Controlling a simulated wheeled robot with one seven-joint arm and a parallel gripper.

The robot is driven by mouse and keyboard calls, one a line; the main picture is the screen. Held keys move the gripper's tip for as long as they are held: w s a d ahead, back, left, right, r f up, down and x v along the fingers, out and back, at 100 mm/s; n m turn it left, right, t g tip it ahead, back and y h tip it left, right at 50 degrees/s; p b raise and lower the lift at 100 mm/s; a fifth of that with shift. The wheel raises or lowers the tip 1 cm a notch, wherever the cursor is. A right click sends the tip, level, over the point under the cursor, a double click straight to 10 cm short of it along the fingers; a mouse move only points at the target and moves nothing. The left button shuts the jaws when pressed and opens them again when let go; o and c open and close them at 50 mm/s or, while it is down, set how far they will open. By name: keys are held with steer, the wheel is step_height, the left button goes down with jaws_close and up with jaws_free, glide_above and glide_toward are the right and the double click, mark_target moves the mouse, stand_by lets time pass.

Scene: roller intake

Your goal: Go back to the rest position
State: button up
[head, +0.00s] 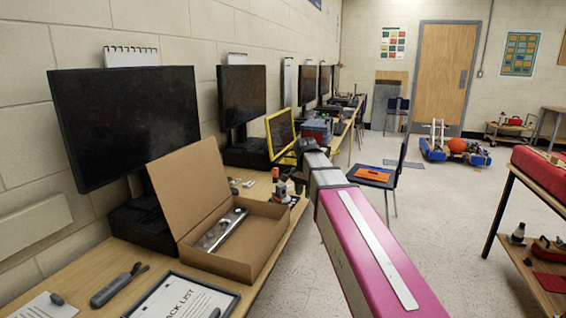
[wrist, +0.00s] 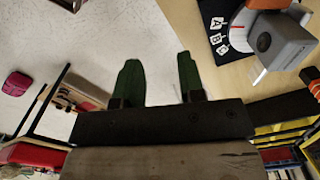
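My gripper (wrist: 158,62) shows in the wrist view as two dark green fingers standing apart with nothing between them. The pale floor and the wooden table edge lie beyond the fingertips. In the head view my pink and grey arm reaches forward from the lower right, along the table's right edge. Its far end is near the yellow-framed screen (head: 281,134), and the fingers cannot be made out there.
A long wooden table (head: 100,268) along the left wall holds monitors (head: 126,120), an open cardboard box (head: 262,238) and a framed pack list (head: 184,298). A chair (head: 372,176) stands right of my arm. A grey device (wrist: 280,42) is right of the fingers. Open floor (head: 455,215) lies right.

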steer(key=s+d+f+n, duration=0.4)
steer(key=s+f, duration=0.4)
steer(key=f, duration=0.5)
steer(key=s+d+f+n, duration=0.4)
steer(key=s+d+f, duration=0.3)
steer(key=f, duration=0.6)
steer(key=shift+s+f, duration=0.4)
steer(key=shift+s, duration=0.5)
